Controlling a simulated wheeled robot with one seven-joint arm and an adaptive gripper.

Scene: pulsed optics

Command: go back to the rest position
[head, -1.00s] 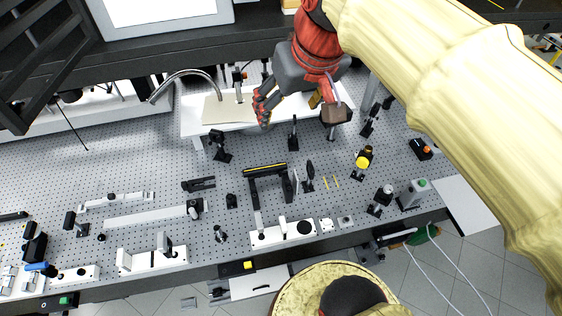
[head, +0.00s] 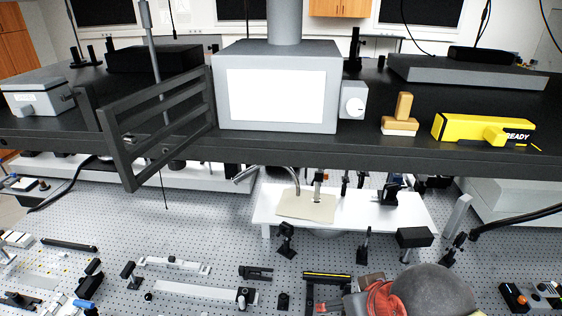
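My gripper (head: 380,298) shows only in part at the bottom edge of the head view, right of the middle. I see its red parts and a rounded dark grey part of my arm beside it. The fingertips are not clear, and the lower part is cut off by the frame edge. I cannot tell whether it is open or shut, and I see nothing held in it. It appears over the front part of the perforated optical table (head: 205,232).
A dark shelf (head: 300,148) crosses above the table, bearing a grey monitor box (head: 276,92) and a yellow device (head: 480,130). A black slatted frame (head: 160,120) hangs at left. A white platform (head: 345,208) with a beige sheet (head: 306,206) and several optics mounts stand on the table.

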